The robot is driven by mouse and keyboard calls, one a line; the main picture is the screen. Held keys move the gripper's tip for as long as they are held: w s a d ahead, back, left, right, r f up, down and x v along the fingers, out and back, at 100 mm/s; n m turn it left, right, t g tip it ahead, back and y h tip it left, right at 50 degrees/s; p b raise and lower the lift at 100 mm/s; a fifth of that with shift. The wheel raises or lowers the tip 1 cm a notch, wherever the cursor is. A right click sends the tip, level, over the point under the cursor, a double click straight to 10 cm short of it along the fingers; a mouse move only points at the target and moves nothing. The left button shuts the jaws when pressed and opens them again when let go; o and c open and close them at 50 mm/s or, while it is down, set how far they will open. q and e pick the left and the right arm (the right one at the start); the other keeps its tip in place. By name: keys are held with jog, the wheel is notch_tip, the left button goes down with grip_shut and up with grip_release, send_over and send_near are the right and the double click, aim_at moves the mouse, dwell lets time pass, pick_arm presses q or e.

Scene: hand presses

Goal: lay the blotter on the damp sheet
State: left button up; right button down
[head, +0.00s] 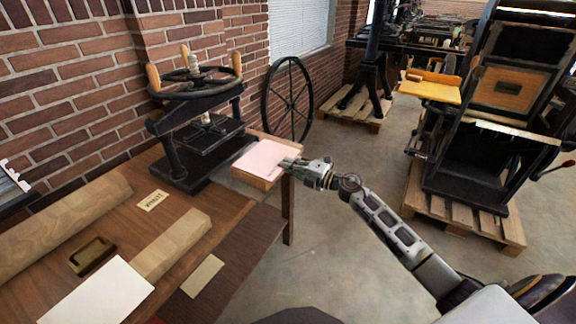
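A pale pink sheet (265,157) lies flat on a light wooden block (256,179) at the table's far right end, beside the press. My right gripper (287,163) is at the right edge of the pink sheet, with its fingertips over or against that edge. The fingers are too small to show whether they are open or shut on it. A white sheet (97,295) lies at the table's near left. I cannot tell by look which sheet is the damp one or the blotter. My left gripper is not in view.
A wooden plank (172,243), a long roll or beam (60,230), a brass tray (92,256), and a label card (153,200) lie on the table.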

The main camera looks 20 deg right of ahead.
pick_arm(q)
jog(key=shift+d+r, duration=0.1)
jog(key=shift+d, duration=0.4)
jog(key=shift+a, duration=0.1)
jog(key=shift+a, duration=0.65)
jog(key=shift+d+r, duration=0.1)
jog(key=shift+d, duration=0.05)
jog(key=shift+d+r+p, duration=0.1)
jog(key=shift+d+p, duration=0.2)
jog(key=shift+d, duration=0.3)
pick_arm(e)
jog(key=shift+f, duration=0.1)
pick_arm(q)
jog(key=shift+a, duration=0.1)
